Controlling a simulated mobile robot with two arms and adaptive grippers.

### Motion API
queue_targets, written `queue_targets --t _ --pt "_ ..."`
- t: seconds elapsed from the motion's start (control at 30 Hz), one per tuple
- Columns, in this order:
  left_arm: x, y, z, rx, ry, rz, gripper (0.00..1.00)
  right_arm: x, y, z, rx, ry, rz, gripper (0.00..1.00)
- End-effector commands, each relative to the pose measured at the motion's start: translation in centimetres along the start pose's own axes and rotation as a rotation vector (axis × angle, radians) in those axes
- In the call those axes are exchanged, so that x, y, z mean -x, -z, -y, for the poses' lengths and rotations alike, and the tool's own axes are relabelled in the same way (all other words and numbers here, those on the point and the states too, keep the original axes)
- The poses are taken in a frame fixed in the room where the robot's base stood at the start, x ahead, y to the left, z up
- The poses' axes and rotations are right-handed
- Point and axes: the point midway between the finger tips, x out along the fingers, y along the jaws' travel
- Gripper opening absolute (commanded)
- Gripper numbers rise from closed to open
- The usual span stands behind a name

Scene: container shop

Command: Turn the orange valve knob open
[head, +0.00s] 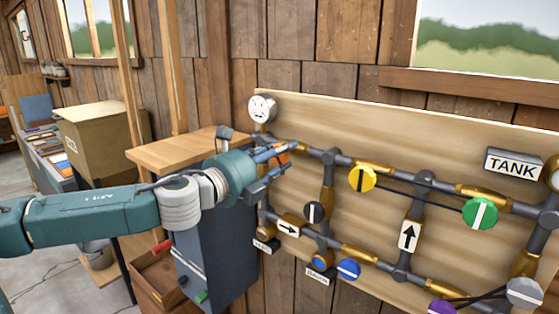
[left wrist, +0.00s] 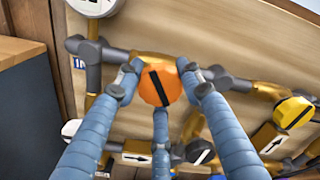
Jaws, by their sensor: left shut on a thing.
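The orange valve knob (left wrist: 174,86) has a black stripe and sits on a brass valve of the upper pipe. In the left wrist view the stripe runs steeply, its top leaning a little left. My left gripper (left wrist: 162,88) is shut on the knob, with fingers on its left and right sides and a third finger below. In the head view my left gripper (head: 277,157) reaches the knob from the left. There the orange knob (head: 284,158) is mostly hidden by the fingers. My right gripper is not in view.
The wooden panel carries pipes, a gauge (head: 262,108), and yellow (head: 362,179), green (head: 480,213), black (head: 315,212) and blue (head: 348,269) knobs. A TANK sign (head: 513,164) hangs at right. A dark cabinet with a wooden top (head: 175,150) stands below my left arm.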

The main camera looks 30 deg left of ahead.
Motion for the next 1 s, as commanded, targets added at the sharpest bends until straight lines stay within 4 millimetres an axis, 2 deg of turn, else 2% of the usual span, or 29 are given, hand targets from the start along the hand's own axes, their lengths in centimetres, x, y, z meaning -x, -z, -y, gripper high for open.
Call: queue_targets --t 0.7,1.0 --pt "0.0 -0.3 -0.1 0.669 0.004 0.009 0.11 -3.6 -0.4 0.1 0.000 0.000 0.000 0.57" --pt "0.0 -0.4 -0.1 0.875 0.004 0.010 0.11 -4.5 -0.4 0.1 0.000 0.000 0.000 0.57"
